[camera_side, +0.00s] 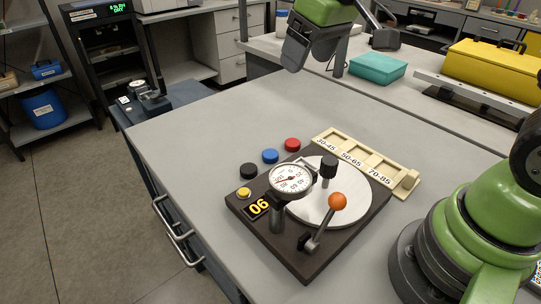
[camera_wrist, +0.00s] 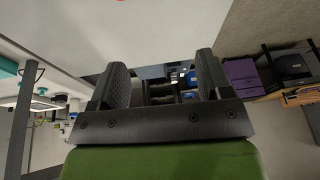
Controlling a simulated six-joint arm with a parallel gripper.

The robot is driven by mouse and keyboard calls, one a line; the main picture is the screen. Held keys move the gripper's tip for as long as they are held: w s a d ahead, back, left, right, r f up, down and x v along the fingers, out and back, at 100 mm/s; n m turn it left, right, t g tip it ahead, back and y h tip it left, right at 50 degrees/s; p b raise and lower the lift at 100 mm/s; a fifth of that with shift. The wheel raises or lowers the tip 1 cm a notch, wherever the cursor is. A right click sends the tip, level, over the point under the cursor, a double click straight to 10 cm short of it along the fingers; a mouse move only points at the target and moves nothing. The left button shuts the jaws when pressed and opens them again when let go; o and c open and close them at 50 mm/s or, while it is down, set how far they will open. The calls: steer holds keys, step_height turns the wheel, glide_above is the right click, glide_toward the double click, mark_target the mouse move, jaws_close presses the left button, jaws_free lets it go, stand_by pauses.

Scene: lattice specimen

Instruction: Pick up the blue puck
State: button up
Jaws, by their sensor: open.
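The blue puck (camera_side: 270,156) lies on the grey table between a black puck (camera_side: 249,171) and a red puck (camera_side: 292,145), at the back edge of a dark test device. My gripper (camera_side: 293,66) is high above the far part of the table in the side view, well apart from the pucks. In the wrist view my gripper (camera_wrist: 160,82) shows two dark fingers spread apart with nothing between them. The blue puck cannot be made out in the wrist view.
The dark device (camera_side: 310,262) carries a dial gauge (camera_side: 291,180), a white disc and an orange-knobbed lever (camera_side: 338,201). A beige labelled tray (camera_side: 412,180) stands behind it. A teal box (camera_side: 377,68) and yellow case (camera_side: 490,70) sit farther back. The table's left part is clear.

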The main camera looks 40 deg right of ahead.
steer(key=n+g, duration=0.2)
glide_toward(271, 153)
step_height(271, 153, down, 3)
steer(key=shift+w+a+f+n, duration=0.15)
steer(key=shift+f+n, duration=0.1)
steer(key=shift+n, duration=0.55)
steer(key=f, duration=0.3)
steer(key=w+f, duration=0.1)
steer(key=f, duration=0.1)
steer(key=shift+a+f, duration=0.3)
steer(key=shift+a, duration=0.05)
steer(key=c, duration=1)
